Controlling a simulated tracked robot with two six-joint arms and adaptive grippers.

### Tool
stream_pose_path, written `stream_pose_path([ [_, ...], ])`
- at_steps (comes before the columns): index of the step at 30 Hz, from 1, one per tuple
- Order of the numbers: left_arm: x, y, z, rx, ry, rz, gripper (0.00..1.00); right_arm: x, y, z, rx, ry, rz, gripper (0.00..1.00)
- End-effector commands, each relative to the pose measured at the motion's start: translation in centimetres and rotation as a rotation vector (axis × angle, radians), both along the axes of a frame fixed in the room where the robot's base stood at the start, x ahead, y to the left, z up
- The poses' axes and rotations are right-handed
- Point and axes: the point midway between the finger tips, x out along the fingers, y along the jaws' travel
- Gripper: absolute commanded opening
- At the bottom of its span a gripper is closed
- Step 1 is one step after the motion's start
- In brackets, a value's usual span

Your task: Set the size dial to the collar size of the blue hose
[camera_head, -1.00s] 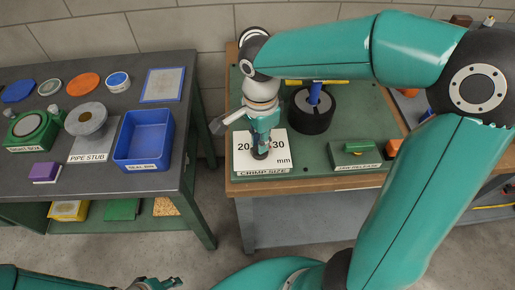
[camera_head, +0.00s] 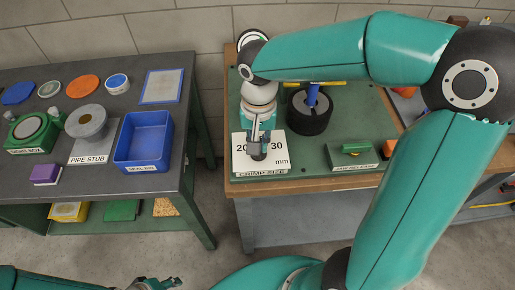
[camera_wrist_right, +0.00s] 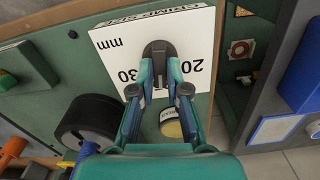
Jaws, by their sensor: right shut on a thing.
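The size dial is a white plate (camera_head: 282,165) lettered CRIMP SIZE, with 20, 30 and mm showing and a dark grey knob (camera_wrist_right: 158,47). Any marking between 20 and 30 is hidden by my gripper. My right gripper (camera_head: 258,148) points down over the plate. In the wrist view its fingers (camera_wrist_right: 166,88) are shut on the knob. The knob's pointer cannot be read clearly. A blue hose piece (camera_head: 312,93) stands up from a black round holder (camera_head: 308,119) right of the dial; its collar size is not readable. My left gripper (camera_head: 160,284) is low at the bottom edge, too small to judge.
A green block (camera_head: 352,155) on a labelled plate lies right of the dial. The left table holds a blue bin (camera_head: 145,140), a pipe stub (camera_head: 86,120), a green sight box (camera_head: 32,132) and a purple block (camera_head: 45,173). A floor gap separates the tables.

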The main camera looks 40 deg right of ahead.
Motion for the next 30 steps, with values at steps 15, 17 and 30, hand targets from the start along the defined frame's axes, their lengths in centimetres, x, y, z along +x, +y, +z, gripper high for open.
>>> stream_pose_path([
  [15, 0.0, 0.0, 0.2, 0.0, 0.0, 0.0, 0.4, 0.1, 0.0, 0.2, 0.0, -0.003, 0.085, 0.27],
  [17, 0.0, 0.0, 0.4, 0.0, 0.0, 0.0, 0.4, 0.1, 0.0, 0.3, 0.0, -0.003, 0.085, 0.27],
  [30, 0.0, 0.0, 2.3, 0.0, 0.0, 0.0, 0.4, 0.1, 0.0, 2.9, 0.0, -0.001, 0.085, 0.27],
])
